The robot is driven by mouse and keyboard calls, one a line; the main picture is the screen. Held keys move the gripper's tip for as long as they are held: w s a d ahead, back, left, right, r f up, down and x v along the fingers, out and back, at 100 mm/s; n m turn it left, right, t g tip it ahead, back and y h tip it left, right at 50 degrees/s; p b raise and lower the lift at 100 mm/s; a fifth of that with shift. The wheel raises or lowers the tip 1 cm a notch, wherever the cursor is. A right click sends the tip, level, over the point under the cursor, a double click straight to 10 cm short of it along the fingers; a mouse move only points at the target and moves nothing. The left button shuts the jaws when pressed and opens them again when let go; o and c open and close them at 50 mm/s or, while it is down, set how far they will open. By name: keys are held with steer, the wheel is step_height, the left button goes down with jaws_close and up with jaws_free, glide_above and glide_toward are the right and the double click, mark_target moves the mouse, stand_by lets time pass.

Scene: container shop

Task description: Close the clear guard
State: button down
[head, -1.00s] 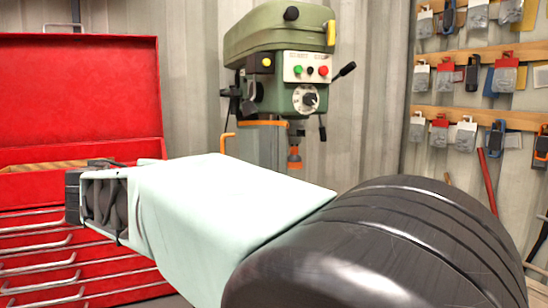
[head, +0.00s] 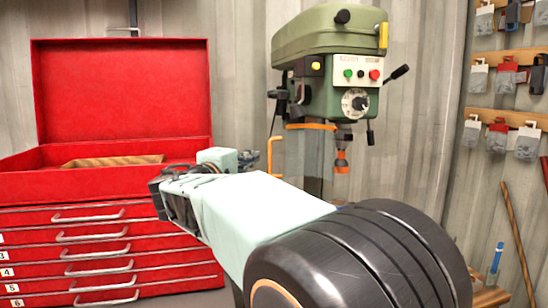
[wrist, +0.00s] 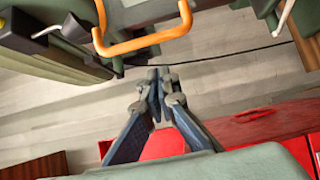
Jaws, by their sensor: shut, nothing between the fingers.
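The clear guard (head: 300,157) hangs at the left front of the green drill press (head: 338,65). It has an orange top edge and an orange handle (head: 275,160) on its left side. Its see-through panel is hard to make out, and my arm hides its lower part. In the wrist view the orange handle (wrist: 145,42) crosses the top, beyond my fingertips. My gripper (head: 250,159) is just left of the handle in the head view. In the wrist view my gripper (wrist: 160,78) is shut and empty, its fingertips apart from the handle.
An open red tool chest (head: 120,185) with several drawers stands at the left, close to my wrist. Pegboard rails with packaged tools (head: 505,75) hang on the right wall. A dark cable (wrist: 225,56) crosses behind my fingertips in the wrist view.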

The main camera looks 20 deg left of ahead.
steer(key=shift+s+d+r, duration=0.1)
steer(key=shift+s+d, duration=0.35)
steer(key=shift+d, duration=0.3)
steer(key=shift+s+d+r, duration=0.1)
steer(key=shift+s+d, duration=0.35)
steer(key=shift+d, duration=0.25)
steer(key=shift+d+f, duration=0.1)
steer(key=shift+f, duration=0.05)
